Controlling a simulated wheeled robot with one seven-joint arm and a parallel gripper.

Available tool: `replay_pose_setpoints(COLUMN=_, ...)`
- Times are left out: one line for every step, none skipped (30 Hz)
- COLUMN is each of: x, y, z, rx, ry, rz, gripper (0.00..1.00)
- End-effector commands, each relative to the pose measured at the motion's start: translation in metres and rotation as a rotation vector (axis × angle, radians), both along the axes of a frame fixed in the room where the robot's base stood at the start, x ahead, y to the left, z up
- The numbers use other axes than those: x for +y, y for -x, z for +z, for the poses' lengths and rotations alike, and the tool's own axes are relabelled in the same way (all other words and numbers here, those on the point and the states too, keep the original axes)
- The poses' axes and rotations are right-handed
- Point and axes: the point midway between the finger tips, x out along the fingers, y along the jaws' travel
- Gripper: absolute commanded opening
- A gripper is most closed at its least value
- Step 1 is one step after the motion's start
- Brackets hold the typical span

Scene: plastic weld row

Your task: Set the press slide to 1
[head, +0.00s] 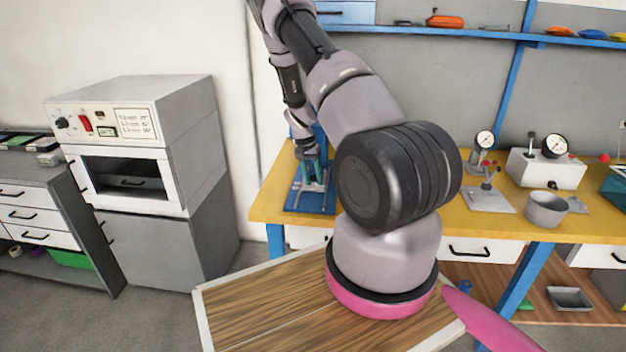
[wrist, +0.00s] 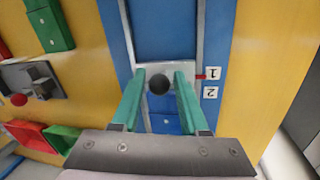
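The press (head: 300,197) is a blue upright unit at the left end of the yellow bench. In the wrist view its blue bed (wrist: 165,30) carries a light grey slide plate (wrist: 188,68) with a round black knob (wrist: 159,84). A small red pointer (wrist: 200,77) at the plate's right edge is beside the label 1 (wrist: 213,73), slightly below its middle. The label 2 (wrist: 211,92) is just below. My gripper (wrist: 160,76) has its green fingers on either side of the knob, with narrow gaps showing, so it looks open. The head view shows it (head: 314,178) at the press.
Green blocks (wrist: 50,25), a grey fixture (wrist: 30,80) and a red block (wrist: 30,134) lie left of the press. Gauges (head: 484,140), a white box (head: 546,169) and a grey bowl (head: 546,209) stand farther right on the bench (head: 270,195). An oven (head: 130,150) stands left.

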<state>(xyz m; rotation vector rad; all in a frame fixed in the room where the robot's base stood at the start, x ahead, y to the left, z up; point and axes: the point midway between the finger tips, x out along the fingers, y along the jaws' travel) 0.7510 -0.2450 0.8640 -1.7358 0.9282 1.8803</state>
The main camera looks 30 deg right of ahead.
Motion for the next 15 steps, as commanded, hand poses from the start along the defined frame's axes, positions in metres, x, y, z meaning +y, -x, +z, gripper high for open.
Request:
replay_pose_setpoints(x=0.000, y=0.000, z=0.000, rx=0.000, ry=0.000, rz=0.000, gripper=0.44)
replay_pose_setpoints(x=0.000, y=0.000, z=0.000, rx=0.000, ry=0.000, rz=0.000, gripper=0.44)
replay_pose_setpoints(x=0.000, y=0.000, z=0.001, rx=0.000, ry=0.000, rz=0.000, gripper=0.44)
replay_pose_setpoints(x=0.000, y=0.000, z=0.003, rx=0.000, ry=0.000, rz=0.000, gripper=0.44)
replay_pose_setpoints(x=0.001, y=-0.001, z=0.005, rx=-0.001, ry=0.000, rz=0.000, gripper=0.44)
replay_pose_setpoints(x=0.002, y=-0.002, z=0.010, rx=-0.001, ry=0.000, rz=0.000, gripper=0.44)
replay_pose_setpoints(x=0.002, y=-0.002, z=0.014, rx=-0.001, ry=0.000, rz=0.001, gripper=0.44)
replay_pose_setpoints(x=0.003, y=-0.003, z=0.018, rx=-0.003, ry=0.000, rz=0.001, gripper=0.44)
replay_pose_setpoints(x=0.004, y=-0.004, z=0.026, rx=-0.003, ry=0.000, rz=0.001, gripper=0.44)
replay_pose_setpoints(x=0.005, y=-0.005, z=0.032, rx=-0.003, ry=0.000, rz=0.000, gripper=0.44)
replay_pose_setpoints(x=0.005, y=-0.006, z=0.038, rx=-0.004, ry=0.000, rz=0.001, gripper=0.44)
replay_pose_setpoints(x=0.006, y=-0.007, z=0.046, rx=-0.003, ry=0.001, rz=0.001, gripper=0.44)
replay_pose_setpoints(x=0.007, y=-0.008, z=0.053, rx=-0.003, ry=0.001, rz=0.001, gripper=0.44)
replay_pose_setpoints(x=0.008, y=-0.009, z=0.059, rx=-0.003, ry=0.001, rz=0.001, gripper=0.44)
replay_pose_setpoints(x=0.010, y=-0.010, z=0.067, rx=-0.004, ry=0.000, rz=0.002, gripper=0.44)
